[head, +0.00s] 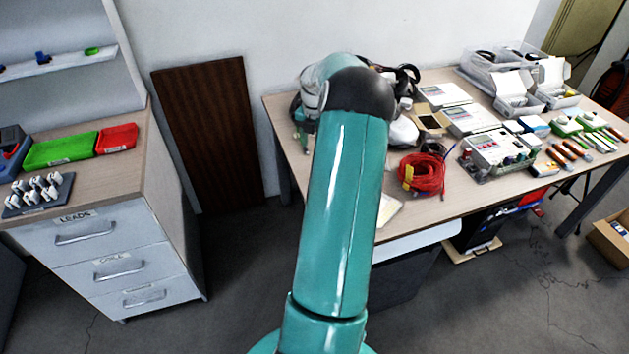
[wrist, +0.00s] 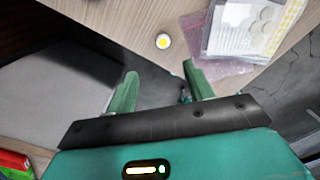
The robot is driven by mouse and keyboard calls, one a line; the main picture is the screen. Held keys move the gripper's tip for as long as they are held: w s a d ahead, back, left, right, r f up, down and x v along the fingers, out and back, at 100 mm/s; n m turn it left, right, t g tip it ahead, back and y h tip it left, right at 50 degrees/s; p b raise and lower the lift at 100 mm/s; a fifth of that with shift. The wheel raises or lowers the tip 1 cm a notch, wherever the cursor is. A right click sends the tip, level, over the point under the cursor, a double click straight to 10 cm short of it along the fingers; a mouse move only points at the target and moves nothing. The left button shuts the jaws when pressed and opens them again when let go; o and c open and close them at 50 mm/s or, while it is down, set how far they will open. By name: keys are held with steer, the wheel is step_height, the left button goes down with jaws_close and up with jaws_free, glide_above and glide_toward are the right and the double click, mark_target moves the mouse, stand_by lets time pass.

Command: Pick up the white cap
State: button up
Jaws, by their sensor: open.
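A small round white cap (wrist: 163,41) with a yellow centre lies on the wooden table top (wrist: 120,18) in the wrist view, close to the table's edge. My gripper (wrist: 159,69) is open and empty, its two green fingers spread apart. The cap shows beyond the fingertips, roughly in line with the gap between them, and is not touched.
A clear bag with papers (wrist: 240,28) lies right of the cap. In the head view, a coiled red cable (head: 424,173), a white device (head: 497,150) and several boxes crowd the table. A drawer cabinet (head: 100,245) stands left. Floor shows between cabinet and table.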

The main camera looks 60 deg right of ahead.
steer(key=f, duration=0.8)
steer(key=shift+s+d+f, duration=0.2)
steer(key=shift+f, duration=0.2)
steer(key=shift+s+a+f, duration=0.1)
steer(key=shift+a+f, duration=0.1)
steer(key=shift+f, duration=1.15)
steer(key=shift+a+f, duration=0.15)
steer(key=shift+f, duration=1.2)
steer(key=c, duration=1)
